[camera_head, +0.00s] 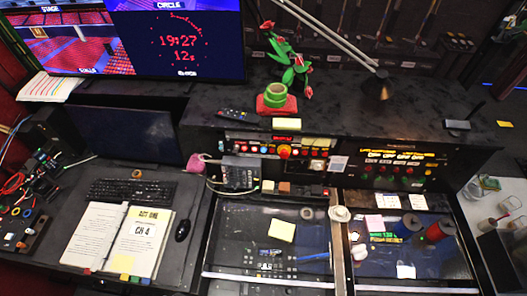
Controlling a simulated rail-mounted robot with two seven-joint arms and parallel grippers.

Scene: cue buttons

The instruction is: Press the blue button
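A small dark blue round piece (412,222), which looks like the blue button, sits on the dark right-hand panel of the desk. A red round piece (437,232) sits just to its right and slightly nearer. I cannot make out whether the blue piece is pressed. Neither of my grippers shows in the head view, and nothing is seen touching the blue piece.
A white round object (340,214) stands left of the blue piece, on the divider between panels. Yellow sticky notes (281,230), a keyboard (132,191), an open binder (125,240), a desk lamp (376,86) and glassware (510,204) surround the work area.

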